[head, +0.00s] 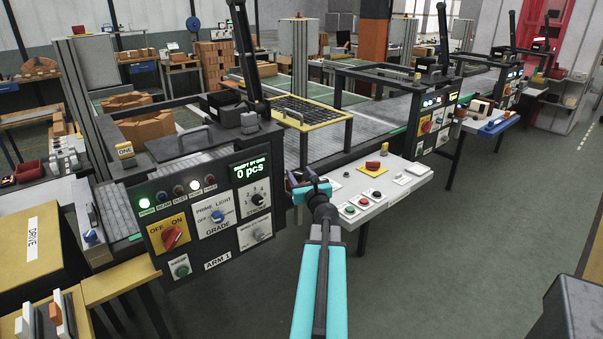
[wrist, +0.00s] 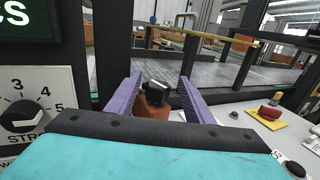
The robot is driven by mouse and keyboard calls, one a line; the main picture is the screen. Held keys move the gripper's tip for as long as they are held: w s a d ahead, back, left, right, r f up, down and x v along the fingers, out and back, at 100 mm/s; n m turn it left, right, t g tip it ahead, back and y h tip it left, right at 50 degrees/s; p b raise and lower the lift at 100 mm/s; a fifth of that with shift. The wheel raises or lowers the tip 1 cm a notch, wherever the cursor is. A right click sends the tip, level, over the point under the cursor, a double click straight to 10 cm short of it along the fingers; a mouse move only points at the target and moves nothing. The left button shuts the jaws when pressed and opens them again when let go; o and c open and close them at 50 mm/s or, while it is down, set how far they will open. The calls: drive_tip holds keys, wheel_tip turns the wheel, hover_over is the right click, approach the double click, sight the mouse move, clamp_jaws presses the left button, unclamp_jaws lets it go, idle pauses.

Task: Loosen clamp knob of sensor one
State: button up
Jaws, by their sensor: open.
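My gripper (head: 297,180) is in front of the ARM 1 line, just right of its control panel. In the wrist view its two purple fingers (wrist: 158,82) are apart. An orange-brown piece with a black fitting (wrist: 155,92) shows between them; I cannot tell its distance, and nothing is seen gripped. A yellow tag marked ONE (head: 125,150) sits on a small block at the panel's upper left, well left of my gripper. A clamp knob is too small to make out there.
The ARM 1 panel (head: 210,215) carries lamps, a red switch and dials; its dial (wrist: 25,115) is close at left in the wrist view. A white button console (head: 375,190) lies right of my gripper. A yellow-framed grille (head: 310,112) is behind.

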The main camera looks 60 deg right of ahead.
drive_tip(key=shift+w+d, duration=0.1)
drive_tip(key=shift+w, duration=0.05)
drive_tip(key=shift+c, duration=0.4)
drive_tip(key=c, duration=1)
drive_tip(key=shift+o, duration=0.3)
drive_tip(key=shift+d, duration=0.4)
drive_tip(key=shift+a+f, duration=0.1)
drive_tip(key=shift+a, duration=0.2)
drive_tip(key=o, duration=1)
drive_tip(key=shift+s, duration=0.2)
drive_tip(key=shift+w, duration=0.1)
